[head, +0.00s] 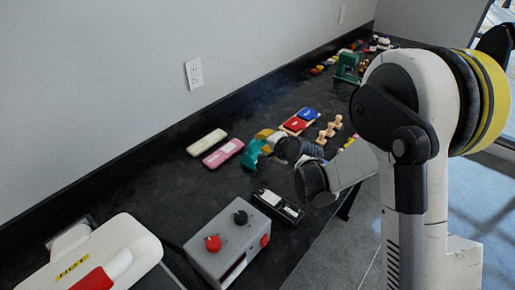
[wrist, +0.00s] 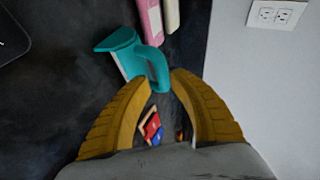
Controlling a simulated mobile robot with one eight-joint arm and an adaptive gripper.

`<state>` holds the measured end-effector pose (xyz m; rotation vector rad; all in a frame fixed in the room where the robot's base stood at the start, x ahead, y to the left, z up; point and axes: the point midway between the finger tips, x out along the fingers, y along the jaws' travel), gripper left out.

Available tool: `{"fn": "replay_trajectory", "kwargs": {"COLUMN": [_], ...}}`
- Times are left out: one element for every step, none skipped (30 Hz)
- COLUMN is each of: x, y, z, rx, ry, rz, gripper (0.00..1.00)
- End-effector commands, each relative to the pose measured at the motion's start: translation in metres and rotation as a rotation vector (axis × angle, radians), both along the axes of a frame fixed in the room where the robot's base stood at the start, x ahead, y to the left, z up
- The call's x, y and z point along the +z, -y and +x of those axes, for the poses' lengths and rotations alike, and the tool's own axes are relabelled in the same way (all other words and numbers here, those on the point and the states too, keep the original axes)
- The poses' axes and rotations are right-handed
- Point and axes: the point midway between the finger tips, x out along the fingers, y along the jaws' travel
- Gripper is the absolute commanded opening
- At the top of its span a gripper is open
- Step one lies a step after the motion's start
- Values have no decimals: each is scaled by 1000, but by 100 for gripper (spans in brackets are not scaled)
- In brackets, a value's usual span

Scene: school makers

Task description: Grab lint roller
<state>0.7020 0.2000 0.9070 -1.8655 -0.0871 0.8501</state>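A teal object (wrist: 122,46) with a looped handle and a pale part, which seems to be the lint roller, is at the upper middle of the wrist view. It also shows in the head view (head: 251,156), on the dark counter. My gripper (wrist: 163,77) has its yellow fingers on either side of the handle, with the fingertips apart. I cannot tell whether they touch it. In the head view my gripper (head: 265,136) is right at the teal object and partly hides it.
A pink item (head: 223,153) and a cream item (head: 207,142) lie beside the teal object. A red and blue set (head: 300,120) and wooden figures (head: 328,132) lie beyond. A grey box with knobs (head: 228,246) and a black case (head: 276,206) stand nearer. The wall (head: 120,70) borders the counter.

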Motion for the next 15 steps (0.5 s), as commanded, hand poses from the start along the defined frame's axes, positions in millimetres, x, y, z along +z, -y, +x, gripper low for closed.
{"fn": "replay_trajectory", "kwargs": {"x": [-3, -4, -7, -10, -13, -17, -20, -22, -24, -25, -26, -26, -25, -25, -24], "y": [-2, -3, -6, -8, -10, -13, -16, -17, -20, -21, -22, -23, -23, -23, -23], "z": [3, 5, 8, 11, 15, 20, 24, 27, 32, 34, 36, 37, 37, 37, 37], "rx": [1, 1, 1, 1, 1, 1, 2, 1, 1, 1, 1, 0, 0, 0, 0], "ry": [0, 0, 0, 0, 0, -1, 0, -1, -1, -1, -1, -1, -1, -1, -1], "rz": [0, 0, 0, 0, 0, -1, -2, -1, -1, -1, 0, -1, -1, -1, -1], "gripper": [25, 25, 25, 25, 25, 25, 25, 25, 25, 25, 25, 25, 25, 25, 25]}}
